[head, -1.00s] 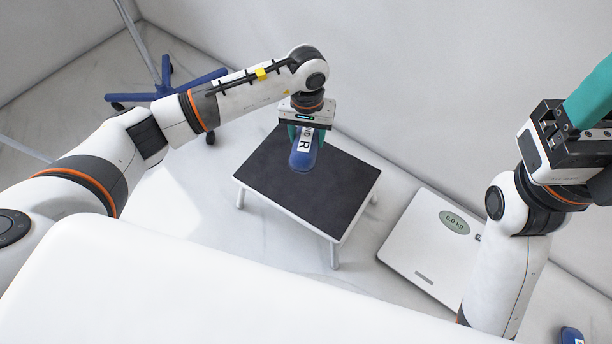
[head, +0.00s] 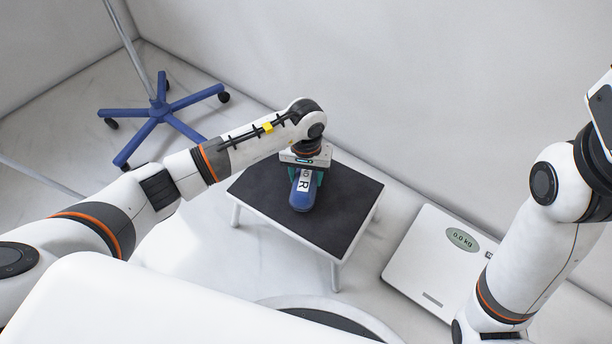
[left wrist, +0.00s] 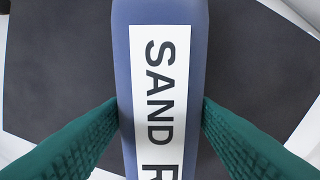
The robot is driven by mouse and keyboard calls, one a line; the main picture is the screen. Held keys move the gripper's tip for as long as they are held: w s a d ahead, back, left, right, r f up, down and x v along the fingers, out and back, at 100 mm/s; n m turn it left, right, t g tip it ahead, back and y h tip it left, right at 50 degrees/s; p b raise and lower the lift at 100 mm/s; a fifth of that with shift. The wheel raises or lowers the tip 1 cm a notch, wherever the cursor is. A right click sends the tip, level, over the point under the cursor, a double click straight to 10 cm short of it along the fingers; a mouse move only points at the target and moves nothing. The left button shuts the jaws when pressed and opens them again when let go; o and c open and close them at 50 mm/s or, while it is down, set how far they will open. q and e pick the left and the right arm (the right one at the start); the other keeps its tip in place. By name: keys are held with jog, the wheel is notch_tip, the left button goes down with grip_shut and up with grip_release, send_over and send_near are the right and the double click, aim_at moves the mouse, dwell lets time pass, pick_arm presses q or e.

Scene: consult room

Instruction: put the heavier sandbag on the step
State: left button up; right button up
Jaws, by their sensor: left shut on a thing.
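A blue sandbag (head: 302,196) with a white label is held by my left gripper (head: 304,172) over the middle of the black-topped step (head: 259,179). In the left wrist view the sandbag (left wrist: 122,25) lies between the two green fingers, and its label reads "SAND R", cut off at the bottom. The fingers are shut on its sides. The step's dark top shows around and beneath it. I cannot tell whether the bag touches the top. My right gripper is out of the head view; only its arm shows at the right. No second sandbag shows now.
A white scale (head: 426,270) reading 0.0 kg lies on the floor right of the step. A blue wheeled stand base (head: 157,112) is at the back left. A wall runs behind the step. A white surface (head: 120,305) fills the near left.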

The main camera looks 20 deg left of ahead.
pick_arm(q)
jog(key=shift+r, duration=0.1)
jog(key=o, duration=1.6)
jog(key=shift+f, duration=0.2)
